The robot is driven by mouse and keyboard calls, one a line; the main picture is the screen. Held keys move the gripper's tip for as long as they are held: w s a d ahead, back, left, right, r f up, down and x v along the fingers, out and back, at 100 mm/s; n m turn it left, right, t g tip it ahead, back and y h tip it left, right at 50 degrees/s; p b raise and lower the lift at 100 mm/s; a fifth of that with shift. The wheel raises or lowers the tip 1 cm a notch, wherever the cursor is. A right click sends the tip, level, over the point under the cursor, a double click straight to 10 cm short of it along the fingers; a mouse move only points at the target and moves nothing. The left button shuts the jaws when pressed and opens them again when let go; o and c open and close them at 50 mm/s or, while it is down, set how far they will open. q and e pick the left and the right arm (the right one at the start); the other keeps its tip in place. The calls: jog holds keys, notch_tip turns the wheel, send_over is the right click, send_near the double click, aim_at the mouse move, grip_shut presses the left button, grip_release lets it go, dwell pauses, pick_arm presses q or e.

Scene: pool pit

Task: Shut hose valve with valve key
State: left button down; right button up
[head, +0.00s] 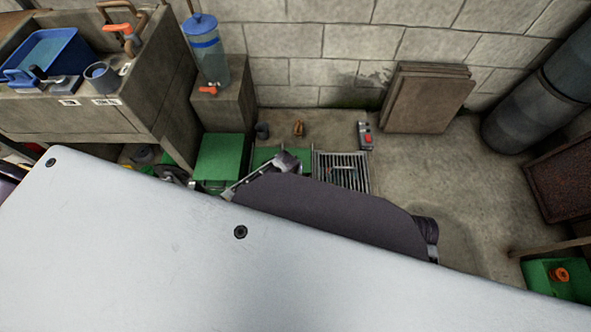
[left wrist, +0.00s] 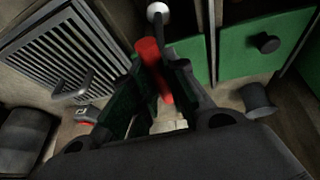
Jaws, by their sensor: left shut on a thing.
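In the left wrist view my left gripper (left wrist: 158,74) is shut on a red bar, apparently the grip of the valve key (left wrist: 150,54). A thin rod with a pale ball end (left wrist: 157,12) shows just beyond it. In the head view a dark arm link of mine and a large pale panel cover the middle, and I cannot make out the fingers there. I cannot tell for sure which part is the hose valve; an orange-red knob (head: 559,275) sits in a green box at the lower right. My right gripper is not in view.
A floor grate (head: 355,180) lies beside green covers (head: 222,157); it also shows in the wrist view (left wrist: 45,55). A grey box with a red button (head: 365,136) stands behind it. Boards (head: 425,98) lean on the wall. A sink bench (head: 150,90) stands left.

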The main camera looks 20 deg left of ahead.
pick_arm(q)
jog(key=shift+f, duration=0.45)
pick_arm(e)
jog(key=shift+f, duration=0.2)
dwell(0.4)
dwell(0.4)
